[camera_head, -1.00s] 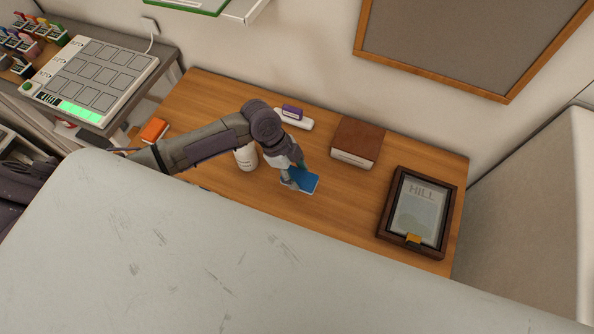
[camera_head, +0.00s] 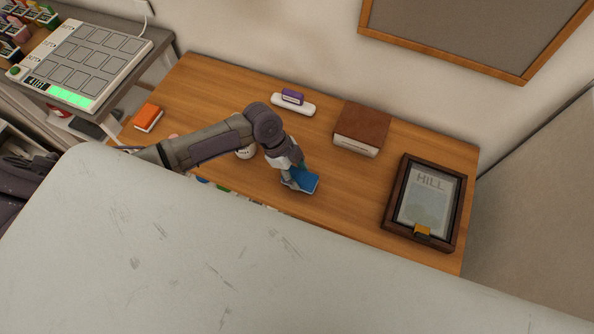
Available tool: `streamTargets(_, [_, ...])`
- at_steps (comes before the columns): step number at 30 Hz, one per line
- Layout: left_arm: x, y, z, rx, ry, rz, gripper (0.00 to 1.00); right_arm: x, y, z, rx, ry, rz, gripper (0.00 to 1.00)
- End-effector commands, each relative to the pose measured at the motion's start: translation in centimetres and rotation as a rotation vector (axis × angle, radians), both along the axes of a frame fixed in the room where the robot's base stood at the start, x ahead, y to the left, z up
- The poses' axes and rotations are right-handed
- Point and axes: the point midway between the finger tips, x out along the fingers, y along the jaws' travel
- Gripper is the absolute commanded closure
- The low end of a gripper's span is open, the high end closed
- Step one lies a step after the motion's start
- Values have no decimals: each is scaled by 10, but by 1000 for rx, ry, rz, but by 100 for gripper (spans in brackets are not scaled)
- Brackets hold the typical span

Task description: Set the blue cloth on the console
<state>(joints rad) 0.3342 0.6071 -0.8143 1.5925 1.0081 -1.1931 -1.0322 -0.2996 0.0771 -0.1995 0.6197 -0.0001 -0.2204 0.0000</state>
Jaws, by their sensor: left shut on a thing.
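The blue cloth (camera_head: 307,183) is a small, flat blue piece over the wooden console (camera_head: 230,91), near its front middle. My left gripper (camera_head: 295,182) points down and is shut on the cloth. I cannot tell whether the cloth touches the wood or hangs just above it. The arm hides part of the console and of a white round item (camera_head: 245,153) beside it. My right gripper is not in view.
A brown box (camera_head: 361,130), a framed picture (camera_head: 426,202), a white bar with a purple block (camera_head: 292,103) and an orange block (camera_head: 148,117) stand on the console. A scratched grey panel (camera_head: 180,250) fills the foreground. Bare wood surrounds the cloth.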

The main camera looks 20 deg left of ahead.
Motion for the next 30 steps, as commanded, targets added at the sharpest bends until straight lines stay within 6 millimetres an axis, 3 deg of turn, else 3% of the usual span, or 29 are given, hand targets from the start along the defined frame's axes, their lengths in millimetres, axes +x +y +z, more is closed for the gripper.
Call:
streamTargets(24, [0,0,-8,0,0,0,99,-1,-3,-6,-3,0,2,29])
streamTargets(25, [0,0,-7,0,0,0,44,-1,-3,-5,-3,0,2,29])
streamTargets(30, [0,0,-7,0,0,0,41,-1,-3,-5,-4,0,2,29])
